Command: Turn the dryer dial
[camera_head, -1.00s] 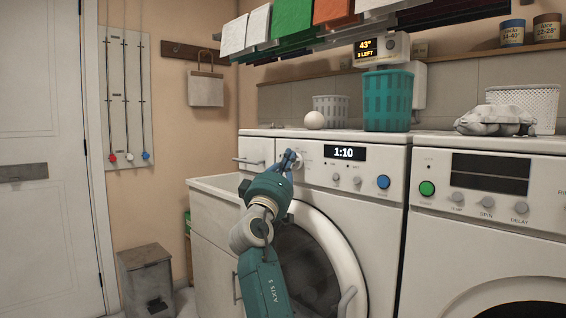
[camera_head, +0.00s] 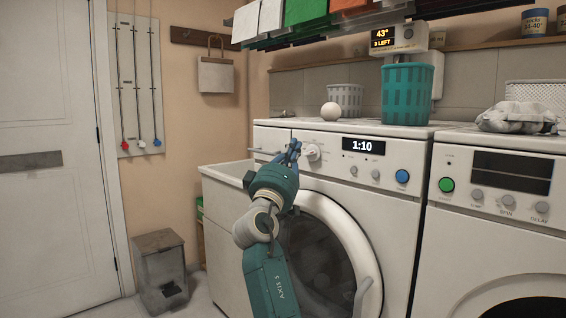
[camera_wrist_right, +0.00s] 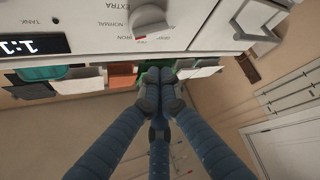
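The dryer dial (camera_head: 312,152) is a round pale knob at the left of the white dryer's control panel, beside a display reading 1:10. In the right wrist view the dial (camera_wrist_right: 150,18) is grey with a red mark, among labels such as NORMAL, EXTRA and IRON. My right gripper (camera_head: 292,150) is just left of the dial in the head view. In the wrist view its blue fingers (camera_wrist_right: 160,78) meet at the tips with nothing seen between them, apart in the picture from the dial. My left gripper is not in view.
The dryer's round door (camera_head: 345,225) is below the panel. A blue button (camera_head: 402,176) and small knobs sit farther right. A white ball (camera_head: 330,111) and a teal basket (camera_head: 407,95) stand on top. A second machine (camera_head: 500,160) is at right. A drawer handle (camera_wrist_right: 250,28) shows beside the dial.

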